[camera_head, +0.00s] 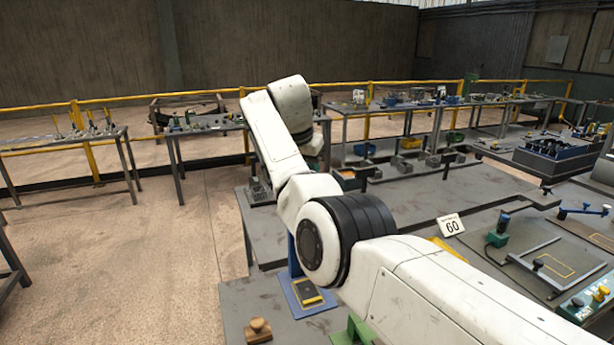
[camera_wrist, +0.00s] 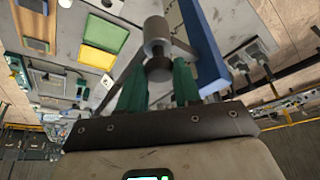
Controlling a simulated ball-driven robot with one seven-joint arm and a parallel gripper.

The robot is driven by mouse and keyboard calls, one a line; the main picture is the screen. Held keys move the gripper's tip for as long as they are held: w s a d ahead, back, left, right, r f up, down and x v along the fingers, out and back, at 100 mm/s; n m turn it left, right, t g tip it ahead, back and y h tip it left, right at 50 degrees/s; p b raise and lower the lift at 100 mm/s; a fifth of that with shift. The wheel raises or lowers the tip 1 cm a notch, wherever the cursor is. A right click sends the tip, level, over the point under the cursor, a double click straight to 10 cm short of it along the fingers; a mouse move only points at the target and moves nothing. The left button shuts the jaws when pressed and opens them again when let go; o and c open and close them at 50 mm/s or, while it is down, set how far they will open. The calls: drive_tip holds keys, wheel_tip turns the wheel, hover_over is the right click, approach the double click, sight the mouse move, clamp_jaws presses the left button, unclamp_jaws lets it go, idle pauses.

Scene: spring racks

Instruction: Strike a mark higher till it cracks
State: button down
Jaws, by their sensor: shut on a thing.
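In the wrist view my gripper (camera_wrist: 159,82) has green fingers shut on a grey cylindrical hammer head (camera_wrist: 157,45). A thin grey rod (camera_wrist: 127,75) slants beside it. A blue post (camera_wrist: 202,45) stands close to the right of the fingers. In the head view the blue post (camera_head: 292,262) rises behind my arm from a blue base plate (camera_head: 325,303) that bears a dark block with a yellow part (camera_head: 308,298). My arm hides the gripper and the hammer head there. I see no cracked piece or clear scale mark.
A wooden knob block (camera_head: 259,331) sits near the front edge. A crate of dark items (camera_head: 556,155) is at the right back. Open floor (camera_head: 120,250) lies left.

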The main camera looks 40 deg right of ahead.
drive_tip(key=c, duration=0.8)
unclamp_jaws()
drive_tip(key=b+v, duration=0.2)
drive_tip(key=v, duration=0.8)
drive_tip(key=shift+a+r+b, duration=0.1)
drive_tip(key=shift+r+b, duration=0.25)
drive_tip(key=shift+b, duration=0.05)
drive_tip(key=shift+f, duration=0.1)
